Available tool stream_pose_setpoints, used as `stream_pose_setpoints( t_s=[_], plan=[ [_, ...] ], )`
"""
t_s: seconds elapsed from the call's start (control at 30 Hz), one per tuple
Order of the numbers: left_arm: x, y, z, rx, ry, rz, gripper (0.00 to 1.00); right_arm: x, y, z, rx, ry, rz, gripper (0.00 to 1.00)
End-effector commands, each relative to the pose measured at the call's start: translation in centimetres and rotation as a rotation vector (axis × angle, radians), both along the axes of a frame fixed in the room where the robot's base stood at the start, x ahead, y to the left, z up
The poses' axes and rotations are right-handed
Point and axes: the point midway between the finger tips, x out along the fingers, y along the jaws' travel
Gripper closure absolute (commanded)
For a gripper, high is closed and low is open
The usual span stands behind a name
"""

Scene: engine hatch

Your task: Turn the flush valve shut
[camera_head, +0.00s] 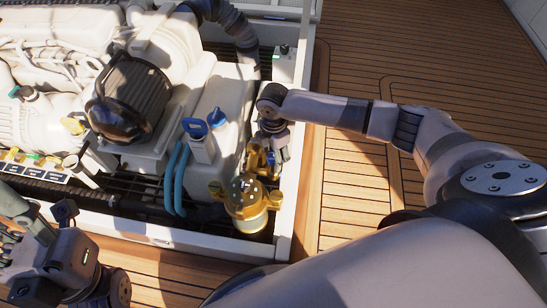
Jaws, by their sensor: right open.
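A brass strainer (247,199) with a round top stands in the hatch's front right corner. Brass fittings (255,160) sit just behind it, partly hidden by my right gripper. I cannot tell for sure which part is the flush valve. My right gripper (267,152) points down at these fittings, with its jaws open. Whether it touches them is not clear. My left gripper (52,232) is at the lower left, outside the hatch's front edge, away from the brass parts. Its jaw opening does not show clearly.
A white engine (60,75) with a dark round filter (130,98) fills the hatch's left. A blue-capped white bottle (200,148) and blue hoses (175,180) stand left of the brass parts. The white hatch rim (287,205) borders clear wooden deck (350,180).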

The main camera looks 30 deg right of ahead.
Motion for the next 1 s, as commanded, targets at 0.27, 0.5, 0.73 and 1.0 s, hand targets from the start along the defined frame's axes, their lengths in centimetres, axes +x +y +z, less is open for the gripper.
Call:
stream_pose_setpoints(
  t_s=[0.27, 0.5, 0.73, 1.0],
  plan=[
    [0.03, 0.0, -0.35, 0.001, 0.002, 0.0, 0.58, 0.03, -0.03, -0.75, 0.0, -0.001, 0.0, 0.45],
    [0.05, -0.02, -0.35, 0.001, 0.003, 0.0, 0.58, 0.02, -0.03, -0.73, 0.0, -0.001, 0.0, 0.53],
    [0.06, -0.03, -0.36, 0.001, 0.004, 0.0, 0.58, 0.02, -0.02, -0.72, 0.0, -0.001, 0.0, 0.68],
    [0.07, -0.03, -0.37, 0.001, 0.004, 0.0, 0.58, -0.01, -0.03, -0.72, 0.0, 0.0, 0.0, 0.86]
  ],
)
